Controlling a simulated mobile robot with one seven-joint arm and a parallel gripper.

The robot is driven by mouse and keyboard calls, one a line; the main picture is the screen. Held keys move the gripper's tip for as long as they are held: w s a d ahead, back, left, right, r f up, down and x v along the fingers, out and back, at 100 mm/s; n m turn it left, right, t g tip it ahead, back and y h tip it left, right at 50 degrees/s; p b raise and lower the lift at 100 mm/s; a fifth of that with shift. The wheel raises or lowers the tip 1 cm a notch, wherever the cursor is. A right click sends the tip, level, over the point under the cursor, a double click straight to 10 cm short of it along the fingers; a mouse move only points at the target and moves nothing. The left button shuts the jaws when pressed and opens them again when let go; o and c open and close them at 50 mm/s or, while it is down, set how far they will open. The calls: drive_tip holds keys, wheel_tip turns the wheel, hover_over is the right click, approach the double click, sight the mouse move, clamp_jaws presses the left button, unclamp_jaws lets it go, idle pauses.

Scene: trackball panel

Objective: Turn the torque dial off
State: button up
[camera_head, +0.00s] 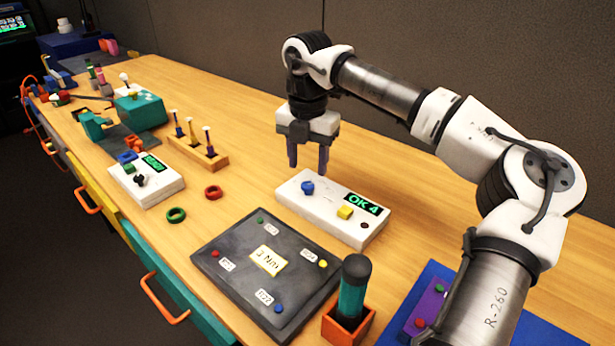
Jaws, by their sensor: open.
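My gripper (308,168) points straight down with its two dark fingers apart and nothing between them. It hangs over the back of a white box (325,215), just above a blue knob (307,188). I cannot tell if the fingertips touch it. The box also has a yellow button (345,212), a small dark round spot and a display (362,203) reading "OK 4" in green. A second white box (165,190) at left has a black knob (140,180), a green button (129,168) and a green-lit display (152,163). No label clearly says which knob is the torque dial.
A dark panel (225,250) labelled "3 Nm" lies in front. A teal-handled tool (353,288) stands in an orange holder (345,327). The table behind the display box is clear.

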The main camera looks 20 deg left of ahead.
sight(308, 184)
drive_tip(key=shift+f, duration=2.4)
drive_tip(key=c, duration=1)
